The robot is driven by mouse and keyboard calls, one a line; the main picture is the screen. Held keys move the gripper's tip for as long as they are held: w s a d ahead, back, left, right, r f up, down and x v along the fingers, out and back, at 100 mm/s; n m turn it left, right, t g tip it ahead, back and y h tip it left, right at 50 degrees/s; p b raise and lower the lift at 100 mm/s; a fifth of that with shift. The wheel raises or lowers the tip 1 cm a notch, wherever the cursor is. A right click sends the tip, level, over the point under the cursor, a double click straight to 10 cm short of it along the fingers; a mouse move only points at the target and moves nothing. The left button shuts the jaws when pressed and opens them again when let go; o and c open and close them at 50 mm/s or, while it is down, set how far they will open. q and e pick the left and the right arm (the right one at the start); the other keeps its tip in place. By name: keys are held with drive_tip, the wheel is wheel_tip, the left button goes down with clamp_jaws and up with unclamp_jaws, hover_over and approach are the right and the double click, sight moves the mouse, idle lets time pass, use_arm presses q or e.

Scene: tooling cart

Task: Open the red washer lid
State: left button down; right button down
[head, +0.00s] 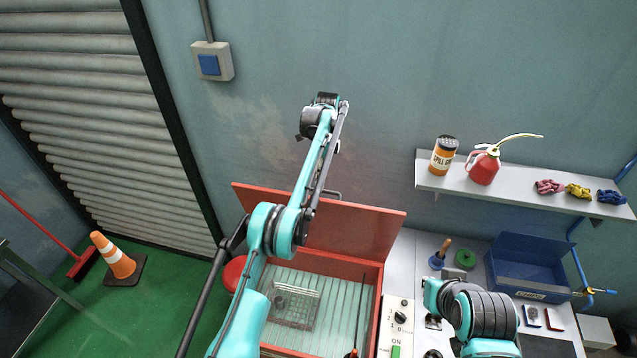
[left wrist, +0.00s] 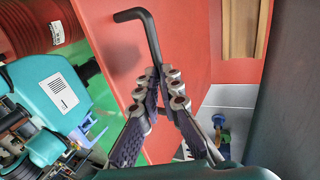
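The red washer lid (head: 365,232) stands raised, leaning back toward the wall. The red washer tub (head: 372,285) below is uncovered, with a wire basket (head: 291,305) inside. In the left wrist view, the fingers of my left gripper (left wrist: 162,88) close together around the lower part of the black bent lid handle (left wrist: 150,38), against the red lid (left wrist: 195,35). The handle (head: 332,194) shows beside my left arm in the head view, where that arm hides the left fingers. My right arm is low at the right; its fingers do not show.
A control panel (head: 396,325) is right of the tub. A blue bin (head: 525,270) stands on the bench. The wall shelf (head: 500,193) holds an orange jar (head: 443,155) and a red oil can (head: 484,166). A traffic cone (head: 113,257) stands on the open green floor.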

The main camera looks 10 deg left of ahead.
use_arm(q)
drive_tip(key=shift+w+d+f, duration=0.1)
drive_tip(key=shift+w+f, duration=0.1)
drive_tip(key=shift+f, duration=0.25)
drive_tip(key=shift+w+d+f, duration=0.1)
drive_tip(key=shift+w+f, duration=0.05)
drive_tip(key=shift+f, duration=0.25)
use_arm(e)
drive_tip(key=shift+f, duration=0.15)
use_arm(q)
drive_tip(key=c, duration=1.8)
unclamp_jaws()
drive_tip(key=o, duration=0.5)
drive_tip(key=shift+w+f, duration=0.35)
drive_tip(key=shift+w, duration=0.3)
drive_tip(key=shift+s+r, duration=0.25)
drive_tip(key=shift+c, duration=0.8)
use_arm(e)
drive_tip(key=shift+w, duration=0.45)
drive_tip(key=shift+w, duration=0.1)
use_arm(q)
drive_tip(key=shift+a, duration=0.1)
use_arm(e)
drive_tip(key=shift+f, duration=0.15)
